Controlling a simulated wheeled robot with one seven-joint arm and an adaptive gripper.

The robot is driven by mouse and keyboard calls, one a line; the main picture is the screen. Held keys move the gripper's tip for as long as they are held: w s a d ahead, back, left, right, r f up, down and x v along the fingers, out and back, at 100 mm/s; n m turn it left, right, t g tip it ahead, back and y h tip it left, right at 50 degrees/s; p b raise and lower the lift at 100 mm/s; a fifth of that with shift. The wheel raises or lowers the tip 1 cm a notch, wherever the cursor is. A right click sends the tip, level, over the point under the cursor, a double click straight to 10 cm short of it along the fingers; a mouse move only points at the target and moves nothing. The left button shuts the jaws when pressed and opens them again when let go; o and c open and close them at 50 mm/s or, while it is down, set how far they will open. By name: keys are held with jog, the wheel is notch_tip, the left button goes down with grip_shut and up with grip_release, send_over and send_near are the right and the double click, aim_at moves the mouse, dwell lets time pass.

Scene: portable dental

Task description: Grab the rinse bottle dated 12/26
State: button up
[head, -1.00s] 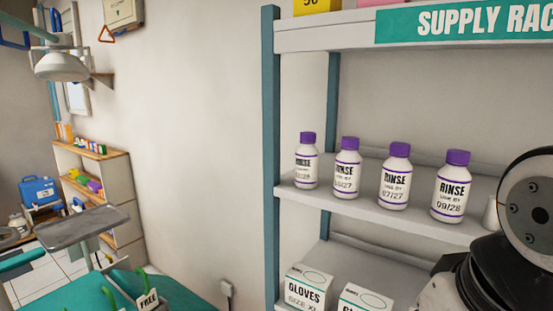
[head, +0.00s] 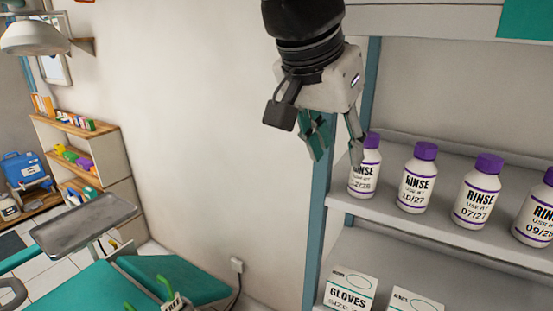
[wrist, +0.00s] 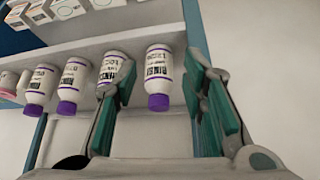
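The leftmost rinse bottle (head: 365,172) is white with a purple cap and stands upright on the middle shelf. Its date appears to read 12/26, though the last digit is small. It also shows upside down in the wrist view (wrist: 159,74), between the two fingers in the picture. My gripper (head: 334,148) is open and empty, in front of the rack's left post. Its right finger overlaps the left edge of this bottle in the head view; I cannot tell whether they touch.
Rinse bottles dated 10/27 (head: 418,180), 07/27 (head: 478,193) and 09/28 (head: 535,222) stand in a row to the right. Glove boxes (head: 350,291) sit on the shelf below. The rack's teal post (head: 318,225) is close on the left.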

aim_at(370, 135)
jog(key=w+d+p, duration=0.1)
jog(key=w+d, duration=0.6)
jog(key=d, duration=0.1)
jog(key=shift+w+p, duration=0.3)
jog(key=shift+w+d+f, duration=0.1)
jog(key=shift+w+f, duration=0.1)
jog(key=shift+f, duration=0.4)
grip_shut()
